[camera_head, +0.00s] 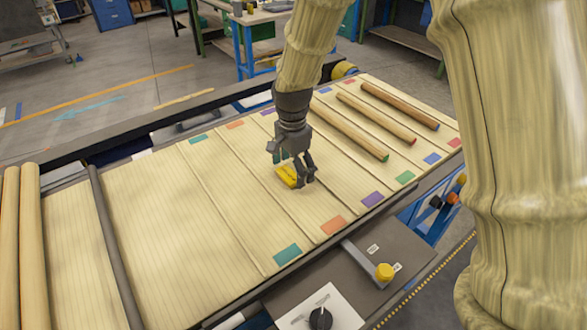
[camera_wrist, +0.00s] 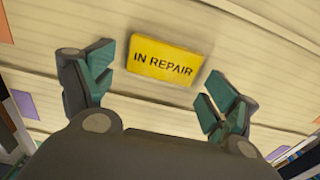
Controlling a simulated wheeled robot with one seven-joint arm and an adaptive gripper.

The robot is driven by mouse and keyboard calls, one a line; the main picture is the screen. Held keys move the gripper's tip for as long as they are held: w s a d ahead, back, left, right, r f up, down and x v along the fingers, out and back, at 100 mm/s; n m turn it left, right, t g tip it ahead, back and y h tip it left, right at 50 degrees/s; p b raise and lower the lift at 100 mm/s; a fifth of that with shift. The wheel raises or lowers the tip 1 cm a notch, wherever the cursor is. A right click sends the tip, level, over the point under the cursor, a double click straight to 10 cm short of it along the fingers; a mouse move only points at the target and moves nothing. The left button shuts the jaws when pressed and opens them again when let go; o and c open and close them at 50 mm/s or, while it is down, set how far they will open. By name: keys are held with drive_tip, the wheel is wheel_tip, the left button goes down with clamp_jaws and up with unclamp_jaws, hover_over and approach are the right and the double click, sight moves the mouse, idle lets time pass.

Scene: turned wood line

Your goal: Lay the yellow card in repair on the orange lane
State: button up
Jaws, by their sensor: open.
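The yellow card (camera_head: 287,176) lies face up on the pale slatted surface, in line with the lane marked by orange patches (camera_head: 333,225). In the wrist view the card (camera_wrist: 165,60) reads "IN REPAIR" and looks flat, roughly square to the lane. My gripper (camera_head: 293,168) is just above and beside it. In the wrist view my gripper's two fingers (camera_wrist: 155,85) are spread wide, with the card showing between and beyond them. Neither finger appears to touch the card.
Three turned wood rods (camera_head: 375,125) lie on the lanes at right. Teal (camera_head: 287,253) and purple (camera_head: 372,198) patches mark the neighbouring lanes. The left lanes are bare.

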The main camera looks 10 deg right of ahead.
sight(293, 172)
wheel_tip(293, 172, up, 12)
drive_tip(key=b, duration=0.2)
drive_tip(key=shift+f, duration=0.15)
idle(0.5)
